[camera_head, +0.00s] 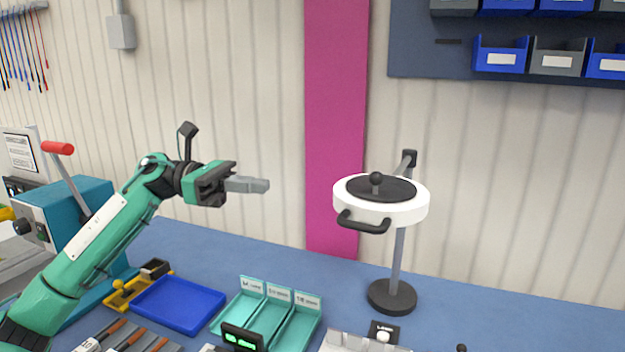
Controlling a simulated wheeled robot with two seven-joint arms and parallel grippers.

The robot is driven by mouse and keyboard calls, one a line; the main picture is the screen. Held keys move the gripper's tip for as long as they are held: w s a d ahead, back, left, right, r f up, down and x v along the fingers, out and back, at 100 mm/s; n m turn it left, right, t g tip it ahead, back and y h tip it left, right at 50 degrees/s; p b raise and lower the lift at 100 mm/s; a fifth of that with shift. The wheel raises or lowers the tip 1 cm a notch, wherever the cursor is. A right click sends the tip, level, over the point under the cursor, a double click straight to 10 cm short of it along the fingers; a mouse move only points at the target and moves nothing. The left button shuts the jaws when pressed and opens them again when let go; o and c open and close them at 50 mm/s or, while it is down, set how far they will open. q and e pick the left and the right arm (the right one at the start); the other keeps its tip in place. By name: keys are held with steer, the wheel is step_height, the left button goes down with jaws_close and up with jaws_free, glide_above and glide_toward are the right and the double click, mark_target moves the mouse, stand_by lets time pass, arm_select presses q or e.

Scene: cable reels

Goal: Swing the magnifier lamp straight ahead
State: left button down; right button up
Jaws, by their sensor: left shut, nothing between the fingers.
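The magnifier lamp (418,204) has a round white head with a dark top, a black knob and a black curved handle (363,224). Its head sits on a jointed arm above a grey post with a round dark base (392,297), at the right of the blue bench. My left gripper (266,186) is shut and empty, raised over the bench. It points right toward the lamp head, with a clear gap between its fingertips and the handle. My right gripper is not in view.
Below my left gripper stand a blue tray (180,304) and a teal divided tray (265,315). A teal machine with a red-handled lever (58,148) is at the left. Blue and grey bins (500,55) hang at the upper right. The bench right of the lamp base looks clear.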

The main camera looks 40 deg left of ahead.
arm_select(q)
steer(key=p, duration=0.5)
glide_toward(335, 196)
steer(key=w+d, duration=0.3)
steer(key=d, duration=0.1)
steer(key=shift+p+x, duration=0.55)
steer(key=shift+x, duration=0.2)
steer(key=shift+s+d, duration=0.1)
steer(key=shift+d, duration=0.05)
steer(key=shift+s+d+b, duration=0.1)
steer(key=shift+d+b, duration=0.2)
steer(key=shift+d, duration=1.05)
steer(key=shift+a, duration=0.1)
